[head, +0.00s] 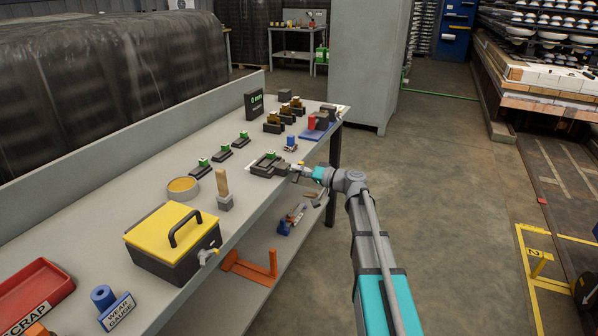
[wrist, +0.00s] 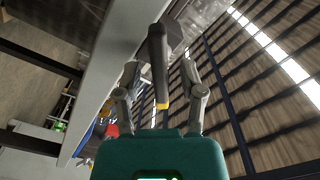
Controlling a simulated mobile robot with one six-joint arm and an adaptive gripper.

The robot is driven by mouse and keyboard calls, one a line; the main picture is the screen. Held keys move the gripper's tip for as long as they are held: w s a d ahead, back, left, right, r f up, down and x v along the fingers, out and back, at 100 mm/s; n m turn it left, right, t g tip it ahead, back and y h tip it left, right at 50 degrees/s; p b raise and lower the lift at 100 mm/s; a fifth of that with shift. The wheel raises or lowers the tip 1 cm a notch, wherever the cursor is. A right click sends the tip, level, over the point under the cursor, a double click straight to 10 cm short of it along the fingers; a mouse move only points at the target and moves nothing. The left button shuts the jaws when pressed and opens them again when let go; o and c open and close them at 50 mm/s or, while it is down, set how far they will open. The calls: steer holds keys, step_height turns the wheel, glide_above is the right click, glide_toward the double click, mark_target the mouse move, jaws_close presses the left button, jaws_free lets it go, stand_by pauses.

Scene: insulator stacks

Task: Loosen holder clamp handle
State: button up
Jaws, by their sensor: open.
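The holder (head: 264,166) is a dark block with a green top part, near the front edge of the bench. My gripper (head: 300,170) is at its right side, over the bench edge. In the wrist view a dark clamp handle (wrist: 157,55) with a yellow end points toward the palm. It lies between the two spread fingers of my gripper (wrist: 160,69), which are open with gaps on both sides. In the head view the handle is too small and covered to make out.
The grey bench (head: 180,268) holds several similar dark blocks with green tops (head: 241,139), a yellow-lidded box (head: 172,240), a round tin (head: 183,187) and a red scrap tray (head: 32,290). A lower shelf (head: 262,262) holds tools.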

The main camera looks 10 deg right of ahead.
jaws_close()
steer(key=shift+n, duration=0.5)
steer(key=n, duration=0.4)
steer(key=shift+s+a+r, duration=0.1)
steer(key=n, duration=0.6)
steer(key=shift+s, duration=0.15)
steer(key=shift+a, duration=0.1)
stand_by(0.3)
jaws_free()
stand_by(0.3)
steer(key=shift+s, duration=0.1)
